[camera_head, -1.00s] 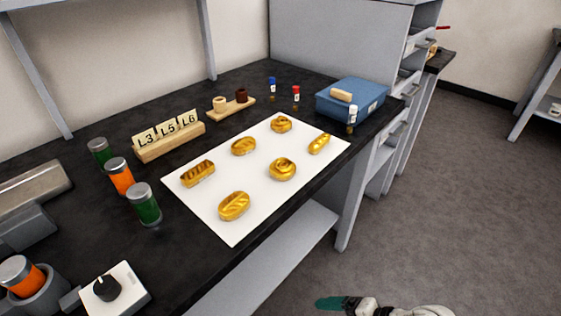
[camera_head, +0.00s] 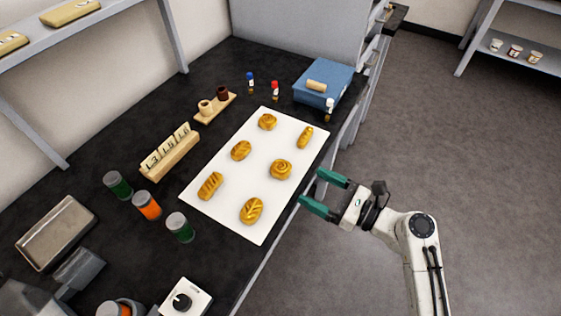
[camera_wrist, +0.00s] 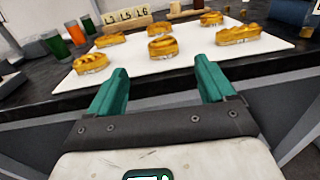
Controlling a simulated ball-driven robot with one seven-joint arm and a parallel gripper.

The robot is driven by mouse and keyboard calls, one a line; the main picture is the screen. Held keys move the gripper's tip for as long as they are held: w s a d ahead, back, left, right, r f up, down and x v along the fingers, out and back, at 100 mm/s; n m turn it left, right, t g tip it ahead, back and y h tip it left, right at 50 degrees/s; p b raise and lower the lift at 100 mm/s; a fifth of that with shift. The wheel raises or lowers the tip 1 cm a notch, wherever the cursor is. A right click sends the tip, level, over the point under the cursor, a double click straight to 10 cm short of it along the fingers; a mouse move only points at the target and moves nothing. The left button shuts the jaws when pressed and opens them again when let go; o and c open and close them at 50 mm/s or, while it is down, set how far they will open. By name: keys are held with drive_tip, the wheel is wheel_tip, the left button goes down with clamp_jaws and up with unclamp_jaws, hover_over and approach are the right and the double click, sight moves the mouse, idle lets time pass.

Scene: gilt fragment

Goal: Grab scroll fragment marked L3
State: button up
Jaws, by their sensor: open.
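Several golden fragments shaped like small loaves lie apart on a white sheet (camera_head: 228,207) on the dark bench. They include a leaf-patterned one (camera_head: 251,210), a slashed one (camera_head: 210,186), a spiral one (camera_head: 281,169), an oval one (camera_head: 241,150), a round one (camera_head: 267,122) and a narrow one (camera_head: 305,138). I cannot read a mark on any fragment. A wooden holder (camera_head: 176,157) behind the sheet carries tiles reading L3, L5, L6. My gripper (camera_head: 317,193) is open and empty, beside the sheet's right edge. In the wrist view, its green fingers (camera_wrist: 160,88) point toward the sheet.
Green jars (camera_head: 180,227) and an orange jar (camera_head: 147,205) stand left of the sheet. A blue box (camera_head: 322,82) and small vials (camera_head: 274,91) stand at the far end. A white dial device (camera_head: 187,300) is near the front.

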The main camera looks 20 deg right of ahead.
sight(290, 172)
drive_tip(key=shift+p+x, duration=0.5)
drive_tip(key=shift+x, duration=3.85)
drive_tip(key=shift+w+d, duration=0.1)
drive_tip(key=shift+d, duration=0.1)
drive_tip(key=c, duration=1.1)
drive_tip(key=shift+r, duration=0.1)
